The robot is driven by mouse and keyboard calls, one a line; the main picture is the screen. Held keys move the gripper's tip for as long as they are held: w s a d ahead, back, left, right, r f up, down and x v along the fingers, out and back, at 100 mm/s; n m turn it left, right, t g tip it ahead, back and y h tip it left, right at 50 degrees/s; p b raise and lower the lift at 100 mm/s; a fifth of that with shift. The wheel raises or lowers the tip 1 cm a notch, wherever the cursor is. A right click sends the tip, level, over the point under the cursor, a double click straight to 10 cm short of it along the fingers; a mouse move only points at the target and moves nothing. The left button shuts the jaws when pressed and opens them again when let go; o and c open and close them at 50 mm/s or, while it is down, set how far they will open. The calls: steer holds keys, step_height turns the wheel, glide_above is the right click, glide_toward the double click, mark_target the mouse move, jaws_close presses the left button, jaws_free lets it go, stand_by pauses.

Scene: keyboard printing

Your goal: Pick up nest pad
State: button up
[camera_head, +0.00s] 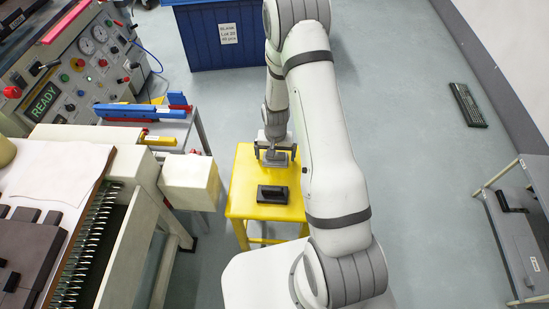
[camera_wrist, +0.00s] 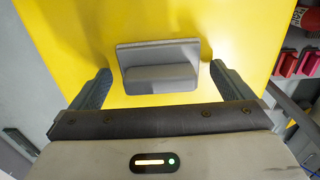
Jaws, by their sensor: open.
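A grey block with a flat plate and a raised bar, which looks like the nest pad (camera_head: 276,160), lies on the yellow stool (camera_head: 240,190). In the wrist view, the nest pad (camera_wrist: 158,52) sits at upper centre on the yellow surface. My gripper (camera_head: 275,153) is over the far part of the stool, at the pad. In the wrist view, my gripper (camera_wrist: 161,80) is open, with one finger to each side of the pad and yellow gaps between. Nothing is held. How far the fingertips are above the stool is hard to tell.
A black block (camera_head: 272,194) lies nearer on the same stool. A cream machine (camera_head: 190,180) stands close on the left, with blue bars (camera_head: 140,111) behind it. A blue bin (camera_head: 215,45) is at the back. A keyboard (camera_head: 467,105) lies on the right floor, which is mostly clear.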

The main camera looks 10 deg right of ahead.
steer(key=shift+c, duration=0.6)
steer(key=c, duration=0.9)
steer(key=shift+r, duration=0.2)
step_height(320, 180, up, 10)
steer(key=shift+f+p, duration=0.1)
steer(key=shift+p, duration=0.2)
